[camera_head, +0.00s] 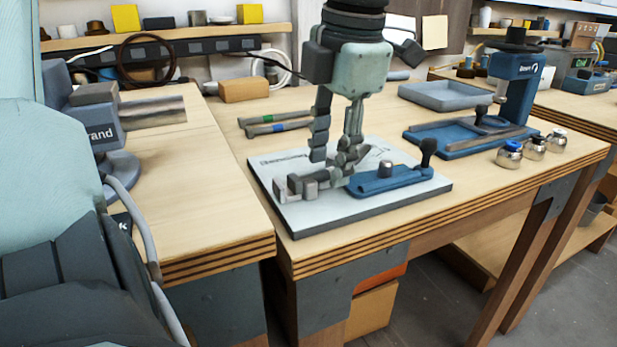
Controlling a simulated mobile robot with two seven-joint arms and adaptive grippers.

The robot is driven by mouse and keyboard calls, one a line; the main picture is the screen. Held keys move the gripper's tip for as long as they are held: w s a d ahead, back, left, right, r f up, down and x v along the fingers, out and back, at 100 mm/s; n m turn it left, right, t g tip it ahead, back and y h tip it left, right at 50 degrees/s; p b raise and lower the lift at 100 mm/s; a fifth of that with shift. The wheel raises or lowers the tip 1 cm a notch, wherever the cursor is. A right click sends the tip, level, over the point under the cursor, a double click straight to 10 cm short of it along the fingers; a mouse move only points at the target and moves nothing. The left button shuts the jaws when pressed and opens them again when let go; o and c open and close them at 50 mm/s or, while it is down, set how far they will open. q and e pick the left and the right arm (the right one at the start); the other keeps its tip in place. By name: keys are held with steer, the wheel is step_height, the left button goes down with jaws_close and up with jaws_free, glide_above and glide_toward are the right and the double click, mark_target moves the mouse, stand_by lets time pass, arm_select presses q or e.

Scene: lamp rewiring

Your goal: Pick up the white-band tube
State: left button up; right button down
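Two grey tubes lie side by side on the bench behind the grey mat: a green-band tube (288,116) and a blue-band tube (303,125). I cannot make out a white band on any tube. My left gripper (331,160) points down over the mat, to the right of the tubes, with its fingers apart and nothing seen between them. It hides part of the bench and mat behind it. My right gripper is not in view.
The grey mat (400,208) carries a grey clamp block (297,188) and a blue fixture (385,182) with a dark knob. A blue-grey tray (445,96), a blue press (515,85) and several small jars (509,155) stand right. Bare wood lies left of the mat.

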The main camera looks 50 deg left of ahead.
arm_select(q)
steer(key=shift+a+f, duration=0.1)
steer(key=shift+f, duration=0.35)
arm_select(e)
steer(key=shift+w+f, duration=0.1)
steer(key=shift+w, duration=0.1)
arm_select(q)
steer(key=shift+c, duration=0.2)
jaws_close()
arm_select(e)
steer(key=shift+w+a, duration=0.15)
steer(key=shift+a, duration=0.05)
arm_select(q)
steer(key=shift+r, duration=0.1)
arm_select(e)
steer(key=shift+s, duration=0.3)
